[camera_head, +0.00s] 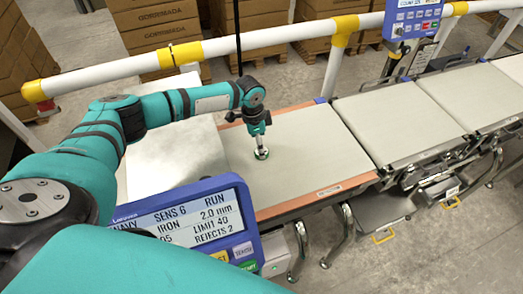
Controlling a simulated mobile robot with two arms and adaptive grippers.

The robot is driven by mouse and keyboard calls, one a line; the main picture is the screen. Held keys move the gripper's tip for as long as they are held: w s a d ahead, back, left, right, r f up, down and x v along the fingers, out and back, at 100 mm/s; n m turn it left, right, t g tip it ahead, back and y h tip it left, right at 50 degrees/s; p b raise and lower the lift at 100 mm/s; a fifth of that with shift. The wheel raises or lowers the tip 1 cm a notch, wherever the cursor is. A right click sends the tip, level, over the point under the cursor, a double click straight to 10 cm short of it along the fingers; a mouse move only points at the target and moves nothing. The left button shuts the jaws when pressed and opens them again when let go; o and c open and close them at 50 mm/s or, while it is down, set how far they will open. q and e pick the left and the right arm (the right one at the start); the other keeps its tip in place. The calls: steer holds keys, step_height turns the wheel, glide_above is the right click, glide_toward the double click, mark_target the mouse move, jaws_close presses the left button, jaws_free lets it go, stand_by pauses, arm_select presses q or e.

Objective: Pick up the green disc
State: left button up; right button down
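The green disc (262,155) is small and shows at the left part of the pale belt. My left gripper (261,147) points straight down over it, its fingertips at the disc's middle and covering part of it. The fingers look close together, but they are too small to tell whether they grip the disc or whether it is off the belt. My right gripper is not in view.
The belt (310,150) is otherwise bare, with more belt sections (395,120) to the right. A blue display unit (190,220) stands in front of the belt. A white rail (280,35) with yellow joints runs behind, and a thin dark post (237,35) rises behind my gripper.

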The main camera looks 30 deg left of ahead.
arm_select(q)
steer(key=shift+w+d+f+p, duration=0.1)
steer(key=shift+d+f+p, duration=0.1)
steer(key=shift+f, duration=0.75)
steer(key=shift+w+d+f+p, duration=0.1)
steer(key=shift+f+p, duration=0.05)
steer(key=shift+f, duration=0.75)
steer(key=c, duration=1.3)
